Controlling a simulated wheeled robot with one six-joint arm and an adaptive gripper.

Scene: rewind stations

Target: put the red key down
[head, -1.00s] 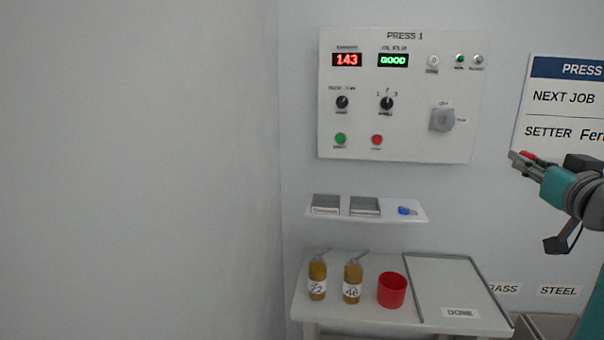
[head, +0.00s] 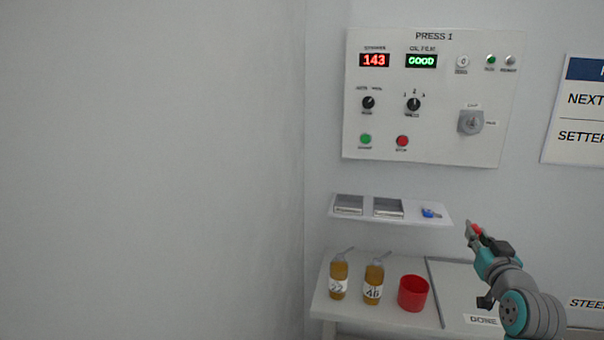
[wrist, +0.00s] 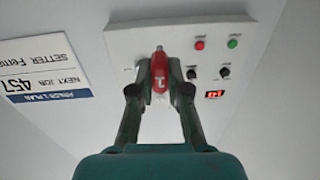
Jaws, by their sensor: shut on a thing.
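The red key (wrist: 159,72) is held between the two fingers of my gripper (wrist: 158,78) in the wrist view, with a white mark on its face. In the head view my gripper (head: 472,230) is at the right, by the right end of the small wall shelf (head: 388,215) and above the table. A bit of the red key (head: 477,229) shows at its tip; the fingers hide the rest. On the shelf are two grey trays, the left tray (head: 348,205) and the right tray (head: 388,208), and a blue key (head: 430,212) at the right.
The PRESS 1 panel (head: 430,130) is on the wall above the shelf. Below, the table (head: 375,318) bears two amber bottles (head: 339,279) (head: 374,284) and a red cup (head: 413,293). A framed DONE area (head: 452,290) lies right of the cup, partly behind my arm.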

